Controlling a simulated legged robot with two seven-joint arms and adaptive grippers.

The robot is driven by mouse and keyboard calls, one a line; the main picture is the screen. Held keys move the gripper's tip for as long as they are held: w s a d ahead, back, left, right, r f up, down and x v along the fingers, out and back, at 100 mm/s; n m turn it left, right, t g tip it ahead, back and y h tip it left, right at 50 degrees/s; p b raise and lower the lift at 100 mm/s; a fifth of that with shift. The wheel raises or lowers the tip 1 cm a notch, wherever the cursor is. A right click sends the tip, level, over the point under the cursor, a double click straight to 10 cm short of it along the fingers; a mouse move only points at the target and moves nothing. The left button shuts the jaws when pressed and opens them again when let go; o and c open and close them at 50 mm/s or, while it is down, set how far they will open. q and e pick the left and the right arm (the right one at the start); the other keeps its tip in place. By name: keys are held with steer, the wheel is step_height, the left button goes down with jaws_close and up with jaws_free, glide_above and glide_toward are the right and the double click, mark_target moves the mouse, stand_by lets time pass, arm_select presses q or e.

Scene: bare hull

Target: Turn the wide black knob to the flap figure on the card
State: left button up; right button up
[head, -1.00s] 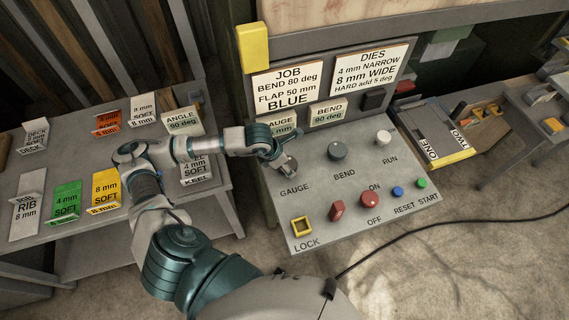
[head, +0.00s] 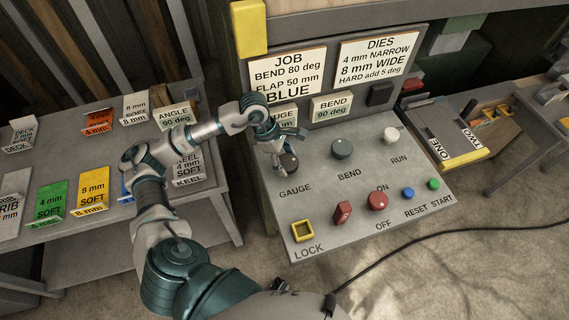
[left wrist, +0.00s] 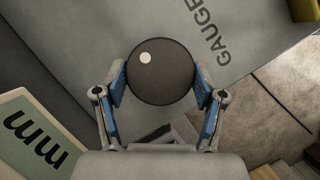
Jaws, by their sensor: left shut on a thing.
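The wide black knob (head: 289,163) sits above the GAUGE label on the sloping grey panel. In the left wrist view the round knob (left wrist: 163,75) has a white dot towards its upper left. My left gripper (left wrist: 160,88) is shut on it, with a blue pad at each side. In the head view the gripper (head: 279,158) reaches down over the knob and partly hides it. The job card (head: 289,78) reads BEND 80 deg, FLAP 50 mm, BLUE. My arm hides the number on the gauge sign (head: 285,116); only "mm" shows in the left wrist view (left wrist: 35,136).
The BEND sign (head: 331,106) reads 90 deg. A dark cable (head: 440,236) crosses the floor at right.

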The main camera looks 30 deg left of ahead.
mark_target(286, 160)
arm_select(q)
steer(key=shift+w+m+b, duration=0.2)
steer(key=shift+m+b, duration=0.2)
steer(key=shift+m, duration=0.3)
steer(key=shift+m+g+b, duration=0.35)
steer(key=shift+m+g, duration=0.05)
steer(key=shift+m, duration=0.2)
steer(key=shift+r+m+g, duration=0.1)
steer(key=shift+m+g, duration=0.2)
steer(key=shift+m, duration=0.2)
arm_select(e)
steer(key=shift+w+a+f, duration=0.1)
steer(key=shift+w+a, duration=0.1)
steer(key=shift+w, duration=0.55)
steer(key=shift+w+a+f, duration=0.1)
steer(key=shift+w+a, duration=0.05)
steer(key=shift+w, duration=0.55)
steer(key=shift+w+a+f, duration=0.1)
steer(key=shift+w+a, duration=0.1)
steer(key=shift+w, duration=0.55)
arm_select(q)
steer(key=o, duration=0.9)
steer(key=shift+o, duration=1.1)
steer(key=shift+d, duration=0.1)
arm_select(e)
steer(key=shift+w, duration=0.1)
arm_select(q)
step_height(286, 160, up, 10)
